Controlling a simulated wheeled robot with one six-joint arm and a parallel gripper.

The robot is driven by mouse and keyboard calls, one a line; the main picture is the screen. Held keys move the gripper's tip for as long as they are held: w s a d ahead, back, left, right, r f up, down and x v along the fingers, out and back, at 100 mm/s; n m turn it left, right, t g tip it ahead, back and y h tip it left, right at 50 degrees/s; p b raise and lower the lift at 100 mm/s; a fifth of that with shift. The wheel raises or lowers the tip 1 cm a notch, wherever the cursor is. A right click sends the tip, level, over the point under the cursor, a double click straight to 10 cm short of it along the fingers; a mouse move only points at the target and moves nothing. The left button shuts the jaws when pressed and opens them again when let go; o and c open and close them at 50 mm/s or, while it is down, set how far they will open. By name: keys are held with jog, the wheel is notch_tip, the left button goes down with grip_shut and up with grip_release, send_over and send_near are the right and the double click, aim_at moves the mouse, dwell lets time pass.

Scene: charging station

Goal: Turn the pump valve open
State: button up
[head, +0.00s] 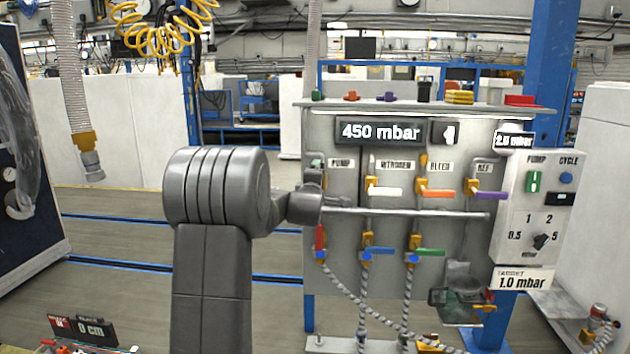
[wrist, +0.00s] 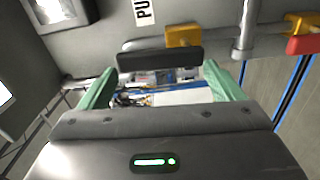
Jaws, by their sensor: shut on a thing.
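The pump valve has a black handle (wrist: 160,58) and a yellow body (wrist: 183,35), under a partly cut-off label in the wrist view. The handle lies crosswise in that picture, between the two green fingers of my gripper (wrist: 158,67), which is shut on it. In the head view, my gripper (head: 317,166) is at the panel (head: 345,270) just below the PUMP label (head: 341,163). My own wrist and arm hide the pump valve there, so its handle angle is not clear in that view.
Valves with white (head: 385,191), orange (head: 437,193) and purple (head: 488,195) handles stand to the right. Red (head: 320,238), blue (head: 378,251) and green (head: 429,252) handles sit lower, by a grey horizontal pipe (head: 420,213). The display (head: 380,132) reads 450 mbar.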

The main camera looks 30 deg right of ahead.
jog(key=shift+w+a+r+n, duration=0.1)
jog(key=shift+w+r+n, duration=0.15)
jog(key=shift+r, duration=0.25)
jog(key=shift+w+a+r+n, duration=0.1)
jog(key=shift+w+r+n, duration=0.15)
jog(key=shift+r, duration=0.2)
jog(key=o, duration=1.2)
jog(key=shift+s, duration=0.1)
jog(key=shift+a+f+t, duration=0.1)
jog(key=shift+t, duration=0.2)
jog(key=shift+f, duration=0.1)
jog(key=b+v, duration=0.2)
jog(key=v, duration=0.5)
jog(key=b+v, duration=0.2)
jog(key=v, duration=0.5)
jog(key=shift+s+f, duration=0.25)
